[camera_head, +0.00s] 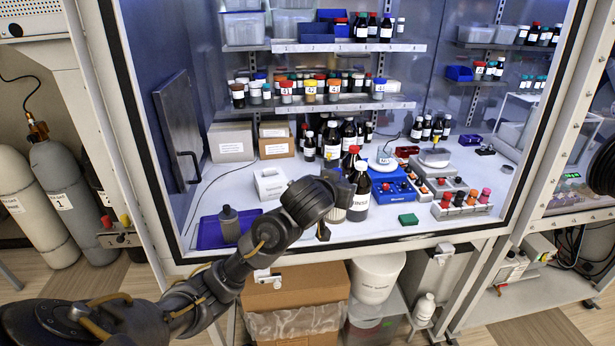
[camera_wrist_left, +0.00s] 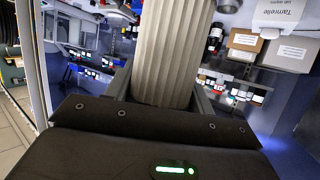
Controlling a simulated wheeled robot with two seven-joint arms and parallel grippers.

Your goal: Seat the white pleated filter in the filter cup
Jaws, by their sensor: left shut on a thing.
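My left gripper (camera_head: 338,190) reaches from the left into the cabinet, in front of the dark bottles. In the left wrist view it (camera_wrist_left: 162,98) is shut on the white pleated filter (camera_wrist_left: 166,45), a cream ribbed cylinder that stands out lengthwise between the jaws. In the head view the filter is mostly hidden by the gripper and arm. A grey container with a narrow neck (camera_head: 229,224) stands on a blue tray (camera_head: 208,234) left of my forearm. I cannot tell whether it is the filter cup, and no other cup is clear. My right gripper is not in view.
A large dark bottle (camera_head: 360,198) stands close to the right of my left gripper. A white box (camera_head: 270,183) sits behind the forearm. A blue device (camera_head: 392,188) and a rack of coloured caps (camera_head: 462,206) stand to the right. Shelves (camera_head: 345,105) of bottles hang above.

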